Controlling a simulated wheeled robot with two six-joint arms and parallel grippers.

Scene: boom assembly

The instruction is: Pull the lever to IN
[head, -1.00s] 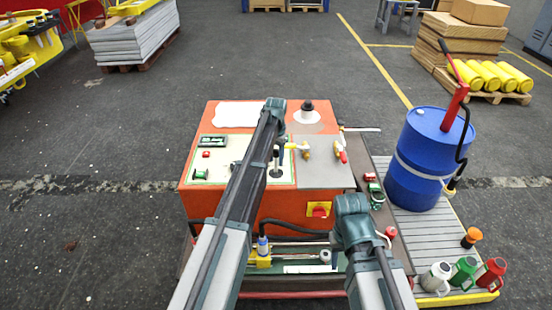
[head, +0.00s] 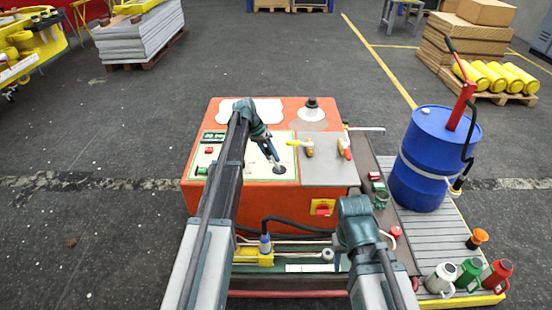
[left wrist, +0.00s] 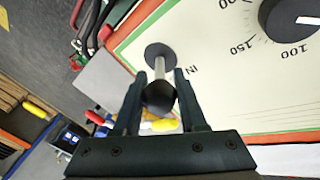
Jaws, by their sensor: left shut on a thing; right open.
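The lever stands on the pale panel of the orange cabinet, and its round black base (head: 279,168) shows in the head view. It tilts up and to the left from that base, into my left gripper (head: 268,150). In the left wrist view the lever's dark knob (left wrist: 159,97) sits between the two fingers of my left gripper (left wrist: 158,100), shut on it. The thin shaft runs to the base disc (left wrist: 160,50). The printed IN mark (left wrist: 191,70) is beside the disc. My right gripper (head: 340,243) hangs low at the cabinet's front right, empty, its fingers mostly hidden.
A dark dial (left wrist: 292,20) is close to the lever. The orange cabinet (head: 270,200) also carries a yellow-handled valve (head: 304,146) and a red-handled one (head: 344,149). A blue drum (head: 420,165) stands to the right. Open floor lies left of the cabinet.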

